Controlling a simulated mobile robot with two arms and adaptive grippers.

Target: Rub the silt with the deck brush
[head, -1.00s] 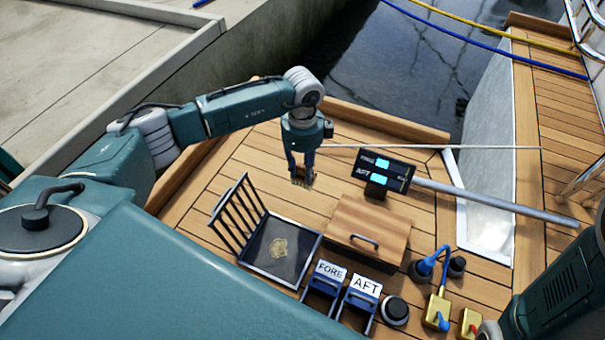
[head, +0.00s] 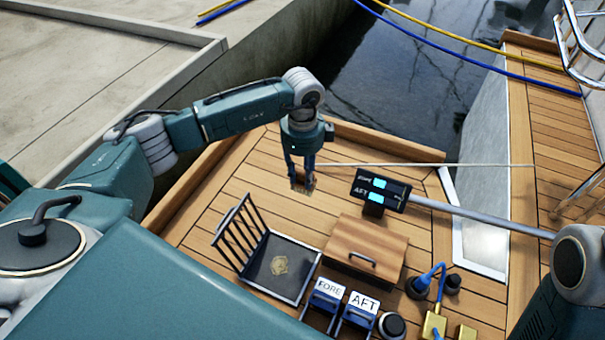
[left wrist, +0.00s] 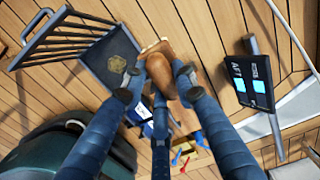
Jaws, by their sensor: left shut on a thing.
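My left gripper (head: 302,186) points down above the deck and is shut on the deck brush (head: 308,184). In the left wrist view the brush's brown wooden body (left wrist: 162,78) sits between the fingers (left wrist: 158,84), which partly cover it. The silt (head: 279,264) is a small tan patch on a dark square panel (head: 262,271) with a raised barred grate at its left edge. The silt also shows in the left wrist view (left wrist: 117,64). In the head view the brush is beyond the silt and apart from it. My right gripper is out of view.
A wooden box with a handle (head: 365,245) stands right of the panel. A display (head: 380,190) on a grey pole is behind it. FORE (head: 326,292) and AFT (head: 358,308) holders stand in front. Blue-and-yellow fittings (head: 433,290) are at the right. Deck planks left of the gripper are clear.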

